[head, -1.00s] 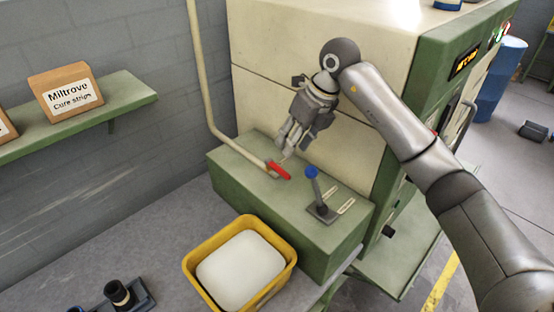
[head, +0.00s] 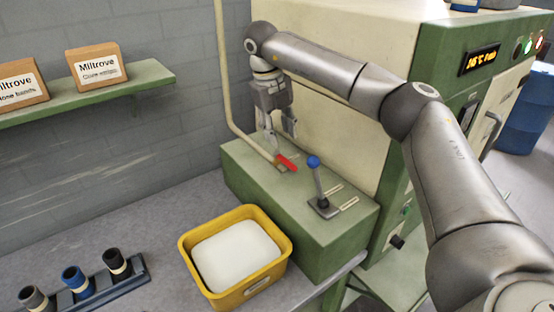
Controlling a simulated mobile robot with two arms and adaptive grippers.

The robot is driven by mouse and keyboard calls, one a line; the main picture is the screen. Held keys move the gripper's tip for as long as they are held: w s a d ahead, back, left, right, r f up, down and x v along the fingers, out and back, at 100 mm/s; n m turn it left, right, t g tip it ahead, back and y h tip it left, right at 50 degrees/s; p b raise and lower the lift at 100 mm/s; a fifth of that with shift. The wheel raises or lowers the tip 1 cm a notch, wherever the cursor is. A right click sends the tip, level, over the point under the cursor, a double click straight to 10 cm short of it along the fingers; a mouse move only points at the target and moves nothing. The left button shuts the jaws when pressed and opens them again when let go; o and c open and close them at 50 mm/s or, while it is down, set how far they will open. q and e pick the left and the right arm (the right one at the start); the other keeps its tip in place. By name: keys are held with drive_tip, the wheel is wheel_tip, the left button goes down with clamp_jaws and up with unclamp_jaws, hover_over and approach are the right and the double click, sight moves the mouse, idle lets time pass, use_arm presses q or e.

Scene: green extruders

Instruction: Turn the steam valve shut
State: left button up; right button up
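The steam valve shows as a red lever handle (head: 287,163) at the foot of a cream pipe (head: 222,80), on top of a green box (head: 300,235). The handle points toward the lower right of the picture. My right gripper (head: 283,142) hangs just above and behind the handle, fingers pointing down. Its fingers are spread apart with nothing visible between them. I cannot tell whether a finger touches the handle. My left gripper is not in view.
A blue-knobbed lever (head: 315,175) stands upright just right of the valve. A yellow bin (head: 262,283) with white contents sits in front of the box. A rack (head: 92,293) holds dark and blue cylinders at lower left. Cartons (head: 98,68) stand on a green shelf (head: 140,80).

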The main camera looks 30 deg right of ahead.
sight(286, 162)
drive_tip(key=f, duration=0.2)
drive_tip(key=d+f+p, duration=0.1)
drive_tip(key=f, duration=0.2)
drive_tip(key=f+p, duration=0.1)
drive_tip(key=f, duration=0.2)
drive_tip(key=shift+s+d+f, duration=0.1)
drive_tip(key=shift+d, duration=0.3)
drive_tip(key=shift+f, duration=0.35)
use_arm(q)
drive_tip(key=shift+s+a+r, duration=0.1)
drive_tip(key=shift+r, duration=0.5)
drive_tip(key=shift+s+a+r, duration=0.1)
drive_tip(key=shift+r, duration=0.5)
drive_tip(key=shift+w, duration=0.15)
use_arm(e)
drive_tip(key=shift+c, duration=0.4)
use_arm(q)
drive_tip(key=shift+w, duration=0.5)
use_arm(e)
clamp_jaws()
